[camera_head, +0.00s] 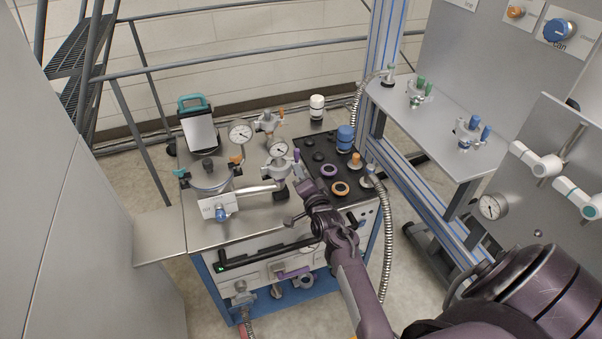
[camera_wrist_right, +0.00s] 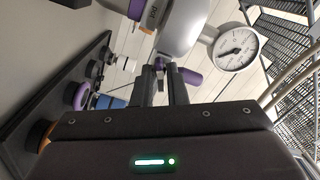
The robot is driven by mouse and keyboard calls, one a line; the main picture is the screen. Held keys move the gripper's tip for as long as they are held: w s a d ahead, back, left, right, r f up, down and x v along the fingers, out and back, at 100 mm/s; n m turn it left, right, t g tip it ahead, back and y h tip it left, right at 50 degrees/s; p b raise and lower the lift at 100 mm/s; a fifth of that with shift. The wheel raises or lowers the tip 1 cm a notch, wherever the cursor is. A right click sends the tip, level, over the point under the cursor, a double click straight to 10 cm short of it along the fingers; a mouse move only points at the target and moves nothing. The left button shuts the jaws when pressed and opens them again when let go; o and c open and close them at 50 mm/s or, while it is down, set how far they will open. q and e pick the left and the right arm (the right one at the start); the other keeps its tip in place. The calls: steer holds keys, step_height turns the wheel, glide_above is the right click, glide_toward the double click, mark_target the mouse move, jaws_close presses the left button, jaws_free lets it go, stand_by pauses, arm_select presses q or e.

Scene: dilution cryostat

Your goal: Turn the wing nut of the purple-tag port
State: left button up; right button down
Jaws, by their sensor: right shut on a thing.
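The purple-tag port (camera_head: 279,172) is a silver fitting with a round gauge on top, near the cart top's back right. Its silver body (camera_wrist_right: 182,28) fills the upper middle of the right wrist view, with a purple tag (camera_wrist_right: 135,9) beside it. My right gripper (camera_head: 300,186) reaches it from the front right. In the right wrist view its fingers (camera_wrist_right: 165,85) are close together and shut on the wing nut, of which a purple wing (camera_wrist_right: 191,76) shows at the right. The fingers hide the rest of it. My left gripper is not in view.
The gauge (camera_wrist_right: 236,50) sits close beside the fingers. A black panel with knobs (camera_head: 318,142) lies to the right. A silver vessel (camera_head: 209,177) and an orange-tag port (camera_head: 268,123) stand nearby. A ribbed hose (camera_head: 386,235) hangs at the cart's right side.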

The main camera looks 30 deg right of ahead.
steer(key=m, duration=0.5)
steer(key=shift+p, duration=0.4)
steer(key=shift+m, duration=0.3)
steer(key=c, duration=1.6)
jaws_free()
